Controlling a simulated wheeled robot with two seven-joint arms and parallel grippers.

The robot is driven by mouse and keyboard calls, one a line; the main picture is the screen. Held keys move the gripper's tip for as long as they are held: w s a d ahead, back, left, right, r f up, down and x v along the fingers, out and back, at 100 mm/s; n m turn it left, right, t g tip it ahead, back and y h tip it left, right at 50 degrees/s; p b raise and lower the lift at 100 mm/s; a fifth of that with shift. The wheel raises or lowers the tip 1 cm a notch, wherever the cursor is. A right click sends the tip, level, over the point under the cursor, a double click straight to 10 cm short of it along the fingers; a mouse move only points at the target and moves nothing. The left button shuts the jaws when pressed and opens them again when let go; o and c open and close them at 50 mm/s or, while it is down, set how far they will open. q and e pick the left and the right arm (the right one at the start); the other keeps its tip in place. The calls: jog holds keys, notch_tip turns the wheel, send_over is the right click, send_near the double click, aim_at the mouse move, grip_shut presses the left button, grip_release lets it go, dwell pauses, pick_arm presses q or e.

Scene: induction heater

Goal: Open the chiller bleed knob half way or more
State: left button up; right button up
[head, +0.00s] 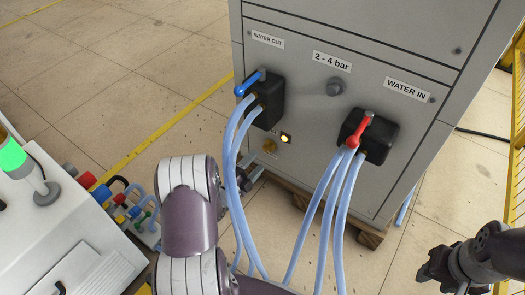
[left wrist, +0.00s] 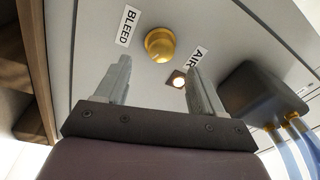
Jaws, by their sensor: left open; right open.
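The bleed knob (left wrist: 160,44) is a round golden knob beside the BLEED label (left wrist: 128,26) on the grey chiller panel. It also shows small in the head view (head: 268,146), low on the chiller front. My left gripper (left wrist: 159,80) is open, and the knob appears just beyond its fingertips, between them in the picture. It looks apart from the knob, with nothing between the fingers. In the head view the left gripper (head: 254,178) is partly hidden behind my arm and the hoses. My right gripper (head: 432,270) is open and empty at the lower right.
Blue hoses (head: 240,150) hang from the WATER OUT block (head: 271,100) near my left arm. A red-handled valve (head: 358,131) is at WATER IN. A machine (head: 60,240) stands at the left.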

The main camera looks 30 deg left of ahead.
pick_arm(q)
jog(key=s+p, duration=0.1)
jog(key=s, duration=0.5)
jog(key=shift+s+a+f, duration=0.35)
jog(key=shift+s+a, duration=0.05)
jog(key=shift+a, duration=0.05)
pick_arm(e)
notch_tip(320, 180, up, 2)
jog(key=shift+r, duration=0.25)
